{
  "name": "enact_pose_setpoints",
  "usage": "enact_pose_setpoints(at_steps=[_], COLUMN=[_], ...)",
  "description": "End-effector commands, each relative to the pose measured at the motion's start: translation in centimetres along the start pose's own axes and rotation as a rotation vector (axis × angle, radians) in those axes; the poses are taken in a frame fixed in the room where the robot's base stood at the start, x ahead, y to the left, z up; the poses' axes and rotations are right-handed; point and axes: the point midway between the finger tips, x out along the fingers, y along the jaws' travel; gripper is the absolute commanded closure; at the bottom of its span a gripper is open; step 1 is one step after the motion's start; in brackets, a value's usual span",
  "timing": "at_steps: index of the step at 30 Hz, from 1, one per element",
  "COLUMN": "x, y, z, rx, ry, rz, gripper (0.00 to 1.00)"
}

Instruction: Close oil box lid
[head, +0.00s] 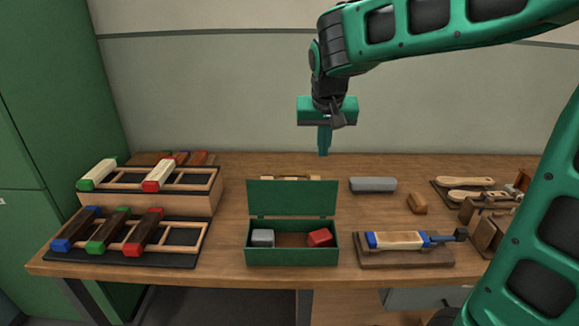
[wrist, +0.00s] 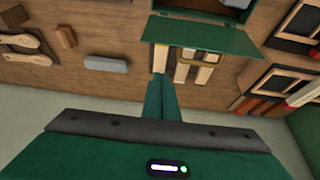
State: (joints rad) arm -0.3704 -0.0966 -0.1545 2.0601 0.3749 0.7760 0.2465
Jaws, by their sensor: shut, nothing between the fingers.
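The green oil box (head: 291,259) stands near the front edge of the workbench. Its lid (head: 291,197) is open and stands up at the back of the box. A grey block (head: 262,237) and a red block (head: 320,237) lie inside. My gripper (head: 323,151) is shut and empty, pointing down above the bench, behind and slightly right of the raised lid. In the wrist view my shut fingers (wrist: 162,92) show below the lid (wrist: 205,35), with a visible gap in the picture. Most of the box interior is hidden in that view.
A blue-ended brush on a wooden base (head: 405,262) lies right of the box. A grey block (head: 372,184) and a small brown block (head: 416,203) lie farther back. Pale wooden pieces (wrist: 195,72) lie behind the lid.

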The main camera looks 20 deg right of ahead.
Motion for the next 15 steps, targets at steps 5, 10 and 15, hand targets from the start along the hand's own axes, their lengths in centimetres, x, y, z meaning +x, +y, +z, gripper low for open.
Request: enact_pose_setpoints(at_steps=[5, 10, 15], x=[-0.6, -0.3, 1.8], y=[-6.7, -8.4, -8.5], z=[-2.4, -3.0, -3.1], rx=[-0.033, -0.039, -0.039], ry=[0.07, 0.09, 0.088], rz=[-0.037, -0.048, -0.046], gripper=[1.0, 1.0, 1.0])
